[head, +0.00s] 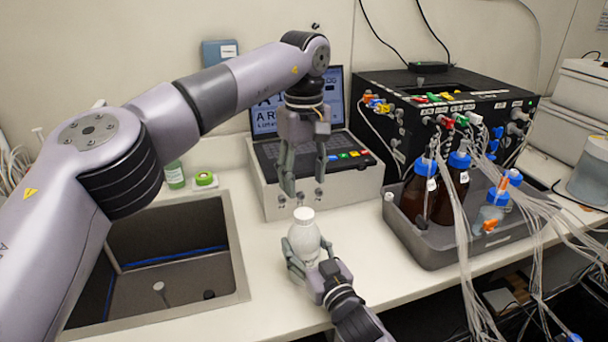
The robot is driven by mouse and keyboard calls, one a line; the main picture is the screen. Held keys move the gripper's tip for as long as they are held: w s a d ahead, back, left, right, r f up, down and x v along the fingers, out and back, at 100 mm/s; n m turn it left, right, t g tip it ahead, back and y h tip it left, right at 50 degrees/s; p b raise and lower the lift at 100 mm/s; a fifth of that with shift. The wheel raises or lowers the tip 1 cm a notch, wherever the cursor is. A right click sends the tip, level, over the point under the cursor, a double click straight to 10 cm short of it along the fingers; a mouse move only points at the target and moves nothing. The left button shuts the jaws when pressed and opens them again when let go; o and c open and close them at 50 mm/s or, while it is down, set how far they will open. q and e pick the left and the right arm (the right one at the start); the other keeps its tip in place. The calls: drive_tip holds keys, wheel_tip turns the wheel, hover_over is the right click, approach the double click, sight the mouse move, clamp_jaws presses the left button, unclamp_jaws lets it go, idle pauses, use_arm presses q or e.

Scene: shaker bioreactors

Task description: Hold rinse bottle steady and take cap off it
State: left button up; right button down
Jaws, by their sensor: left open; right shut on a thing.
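A white rinse bottle (304,240) stands upright on the counter, in the middle of the head view. Its white cap (304,214) sits on top of it. My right gripper (308,268) is shut around the lower body of the bottle, and its fingers hide part of that body. My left gripper (305,188) is open and points down, above the bottle and apart from the cap. Nothing is between its fingers.
A sink (165,285) is at the left. A laptop (320,140) on a white box stands behind the bottle. A grey tray (430,257) with brown bottles and many tubes is at the right, before a black unit (450,110).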

sight(304, 213)
use_arm(q)
drive_tip(key=m, duration=0.6)
drive_tip(key=shift+f+m, duration=0.2)
drive_tip(key=shift+m, duration=0.4)
wheel_tip(304, 213, down, 8)
drive_tip(key=shift+r, duration=0.15)
